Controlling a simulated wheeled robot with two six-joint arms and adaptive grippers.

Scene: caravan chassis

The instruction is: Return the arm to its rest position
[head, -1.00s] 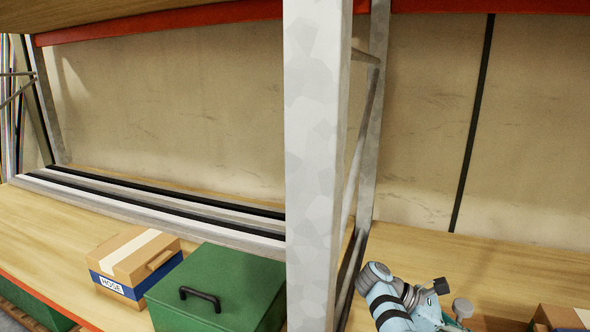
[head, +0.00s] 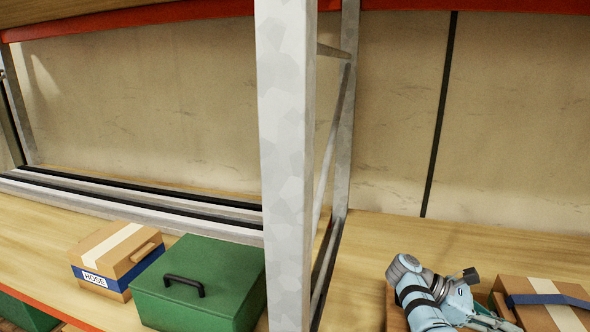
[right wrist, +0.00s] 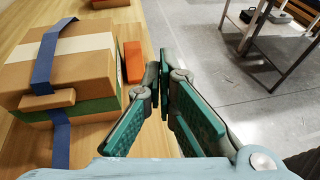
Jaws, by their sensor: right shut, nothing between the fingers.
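My right arm (head: 424,298), light blue with black bands, is at the lower right of the head view, in front of the shelf board. In the right wrist view my right gripper (right wrist: 160,76) has its green-padded fingers together at the tips, with nothing between them. It is above the floor, just beyond the shelf edge, beside a cardboard box with a blue strap (right wrist: 72,72) and apart from it. My left gripper is not in view.
A grey upright post (head: 284,150) divides the shelf. Left of it are a HOSE box (head: 112,255) and a green case (head: 215,295). A strapped box (head: 550,300) sits right of my arm. An orange object (right wrist: 133,62) lies near the shelf edge; open floor (right wrist: 215,55) lies beyond.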

